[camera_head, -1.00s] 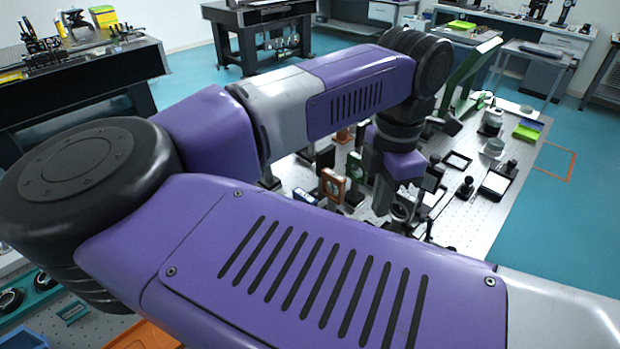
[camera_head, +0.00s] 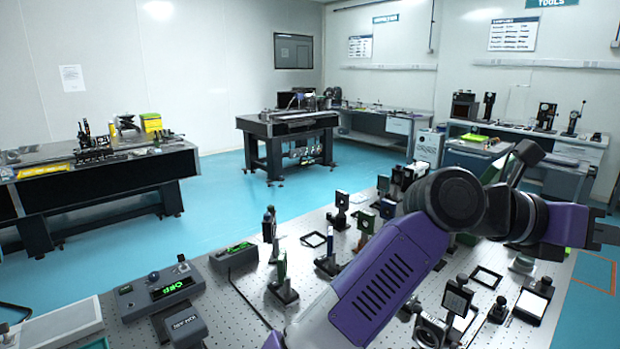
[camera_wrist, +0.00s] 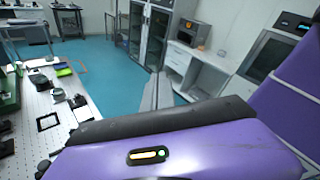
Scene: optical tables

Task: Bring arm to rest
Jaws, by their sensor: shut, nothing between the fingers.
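My arm reaches across the right part of the head view, raised above the perforated optical table (camera_head: 245,330). My gripper (camera_head: 608,235) is at the right edge of that view, pointing right, partly cut off by the frame. In the wrist view its grey fingers (camera_wrist: 157,92) show together beyond the purple housing, shut and empty. They point over the blue floor and touch nothing.
Optic mounts stand on the table, among them a black-framed one (camera_head: 456,300). A controller with a green display (camera_head: 160,293) is at the table's left. Cabinets (camera_wrist: 152,38) and a white bench (camera_wrist: 185,68) stand beyond the floor in the wrist view.

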